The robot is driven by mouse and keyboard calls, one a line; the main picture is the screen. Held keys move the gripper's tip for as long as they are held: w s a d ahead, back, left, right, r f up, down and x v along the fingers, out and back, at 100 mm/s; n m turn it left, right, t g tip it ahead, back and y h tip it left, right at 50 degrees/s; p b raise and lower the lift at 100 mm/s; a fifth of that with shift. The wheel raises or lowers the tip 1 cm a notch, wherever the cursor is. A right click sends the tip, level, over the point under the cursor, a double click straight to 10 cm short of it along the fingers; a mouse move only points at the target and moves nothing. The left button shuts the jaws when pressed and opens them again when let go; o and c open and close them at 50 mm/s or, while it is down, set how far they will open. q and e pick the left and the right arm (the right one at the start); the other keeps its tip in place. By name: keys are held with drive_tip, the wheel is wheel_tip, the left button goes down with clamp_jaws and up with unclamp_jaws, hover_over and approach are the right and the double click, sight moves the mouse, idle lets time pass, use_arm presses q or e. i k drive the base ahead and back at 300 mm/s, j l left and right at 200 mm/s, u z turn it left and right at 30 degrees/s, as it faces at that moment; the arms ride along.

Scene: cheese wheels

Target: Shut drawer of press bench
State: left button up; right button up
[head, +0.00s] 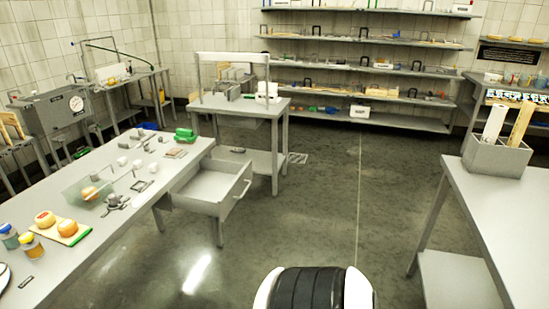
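A grey drawer (222,207) stands pulled out from the right side of the long bench (135,215) at the left. Its inside is visible and looks empty. A bar handle (241,194) is on its front face, which points right into the aisle. No label shows whether this bench is the press bench. Neither of my grippers is in the head view.
A table with an overhead frame (277,107) stands just behind the drawer. Cheeses on a board (76,241) and small tools lie on the long bench. Another bench (508,195) with a grey box (497,157) is at right. The middle floor is clear.

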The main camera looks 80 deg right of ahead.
sight(213, 187)
drive_tip(key=z, duration=2.1)
drive_tip(key=i, duration=0.1)
drive_tip(key=z, duration=0.05)
